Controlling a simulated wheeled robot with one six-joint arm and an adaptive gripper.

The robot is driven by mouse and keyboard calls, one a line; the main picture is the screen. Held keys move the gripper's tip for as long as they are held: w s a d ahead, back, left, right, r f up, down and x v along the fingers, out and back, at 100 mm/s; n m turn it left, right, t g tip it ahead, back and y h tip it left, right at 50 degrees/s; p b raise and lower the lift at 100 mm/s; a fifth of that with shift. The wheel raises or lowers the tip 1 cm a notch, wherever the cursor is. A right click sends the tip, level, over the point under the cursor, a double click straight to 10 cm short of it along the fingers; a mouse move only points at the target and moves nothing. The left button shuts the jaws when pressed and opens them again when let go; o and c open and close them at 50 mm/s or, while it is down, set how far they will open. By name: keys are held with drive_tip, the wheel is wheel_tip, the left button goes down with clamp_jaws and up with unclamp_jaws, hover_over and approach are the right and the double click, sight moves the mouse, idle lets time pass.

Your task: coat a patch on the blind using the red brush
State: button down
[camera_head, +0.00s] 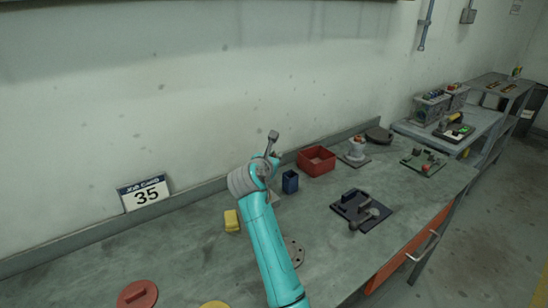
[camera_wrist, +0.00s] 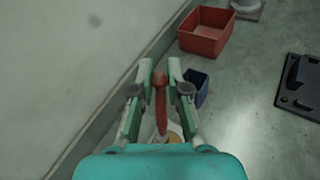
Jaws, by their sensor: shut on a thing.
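The red brush (camera_wrist: 161,105) stands between the two fingers of my gripper (camera_wrist: 160,68) in the wrist view. In the head view my gripper is largely hidden behind my wrist, above the bench near the wall.
A dark fixture (camera_head: 360,208) sits to the right. A job card (camera_head: 144,193) stands by the wall. The bench's left part is mostly clear.

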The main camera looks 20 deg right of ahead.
drive_tip(key=shift+f, duration=0.55)
idle(0.9)
drive_tip(key=shift+r, duration=3.55)
